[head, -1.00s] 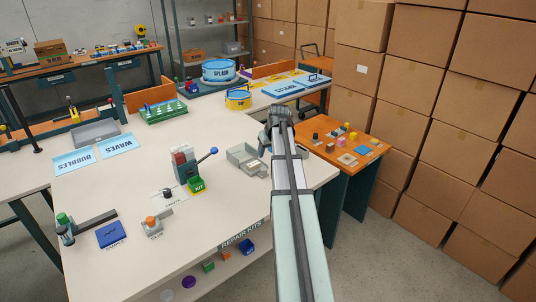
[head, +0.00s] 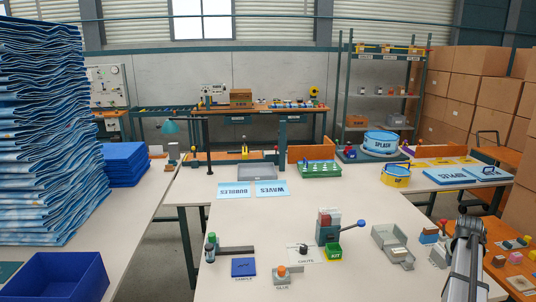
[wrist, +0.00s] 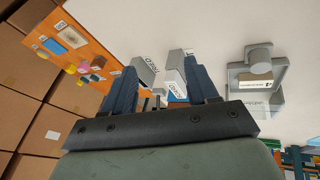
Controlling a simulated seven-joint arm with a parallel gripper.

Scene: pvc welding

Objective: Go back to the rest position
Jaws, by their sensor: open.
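My gripper (wrist: 164,92) is open in the wrist view, its two dark blue fingers apart. Two grey labelled blocks, a left one (wrist: 146,72) and a right one (wrist: 174,72), show between and beyond the fingers. I see nothing clamped. In the head view my arm rises at the lower right edge, and its end (head: 468,222) is over the right side of the white workbench (head: 240,285). The fingertips cannot be made out there.
An orange side table (head: 500,243) with small parts stands right of my arm. Cardboard boxes (head: 498,95) are stacked at right. Blue folded sheets (head: 45,130) pile at left.

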